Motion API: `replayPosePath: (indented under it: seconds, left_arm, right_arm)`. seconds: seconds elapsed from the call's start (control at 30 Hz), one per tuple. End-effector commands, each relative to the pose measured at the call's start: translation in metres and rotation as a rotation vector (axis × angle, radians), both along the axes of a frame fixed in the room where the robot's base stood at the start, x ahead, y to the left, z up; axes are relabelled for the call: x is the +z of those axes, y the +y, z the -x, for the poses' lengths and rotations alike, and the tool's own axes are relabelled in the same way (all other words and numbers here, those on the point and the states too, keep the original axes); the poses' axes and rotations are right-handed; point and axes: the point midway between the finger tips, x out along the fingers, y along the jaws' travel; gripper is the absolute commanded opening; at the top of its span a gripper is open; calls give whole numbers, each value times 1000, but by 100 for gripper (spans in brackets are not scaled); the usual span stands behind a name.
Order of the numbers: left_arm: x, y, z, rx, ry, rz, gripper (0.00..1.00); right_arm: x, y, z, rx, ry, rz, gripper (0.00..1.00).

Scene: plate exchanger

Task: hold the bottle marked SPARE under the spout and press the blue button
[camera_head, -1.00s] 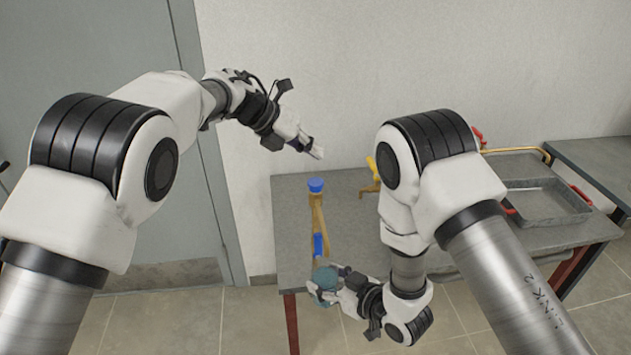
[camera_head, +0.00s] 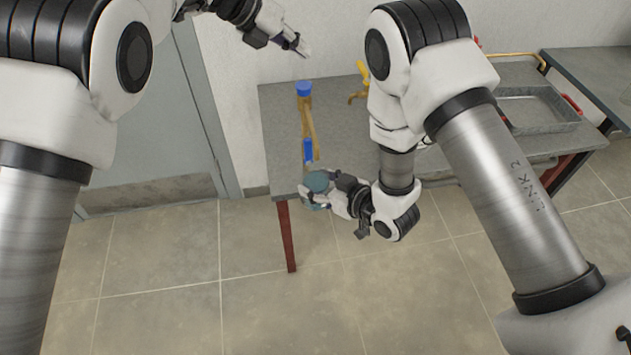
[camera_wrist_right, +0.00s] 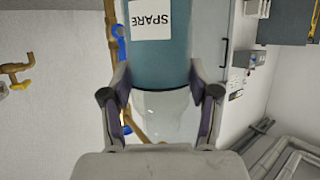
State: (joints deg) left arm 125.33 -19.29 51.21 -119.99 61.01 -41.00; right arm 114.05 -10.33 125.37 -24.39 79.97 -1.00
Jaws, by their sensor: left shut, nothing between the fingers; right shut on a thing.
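The bottle (camera_head: 317,181) is teal, with a clear part, and bears a white SPARE label (camera_wrist_right: 151,19) that reads upside down in the wrist view. My right gripper (camera_wrist_right: 160,88) is shut around the bottle and holds it near the table's front edge. A brass pipe (camera_head: 307,118) runs forward over the table from a blue round cap (camera_head: 304,88), probably the button, to a blue sleeve (camera_head: 308,150). The bottle is by the sleeve end; whether it is exactly under the spout I cannot tell. My left gripper (camera_head: 301,50) is shut and empty, above the blue cap and apart from it.
The grey table (camera_head: 283,135) has red legs. A yellow tap (camera_head: 361,80) stands at its back, partly behind my right arm. A metal tray (camera_head: 540,108) with red handles lies at the right. The floor in front is clear.

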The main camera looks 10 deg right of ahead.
Motion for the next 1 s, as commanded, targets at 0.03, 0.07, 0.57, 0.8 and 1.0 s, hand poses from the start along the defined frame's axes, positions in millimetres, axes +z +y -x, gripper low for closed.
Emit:
replayPosePath:
  seconds: [0.03,0.07,0.57,0.8,1.0]
  left_arm:
    - [0,0,0,0,0,0,0]
    - [0,0,0,0,0,0,0]
    - [2,0,0,0,0,0,0]
    - [1,0,0,0,0,0,0]
    - [-1,0,0,0,0,0,0]
  right_arm:
    - [0,0,2,0,0,0,26]
    - [0,0,3,1,1,0,26]
    - [0,0,51,0,1,1,26]
    - [-1,0,74,1,3,0,26]
    - [-1,0,93,0,1,1,26]
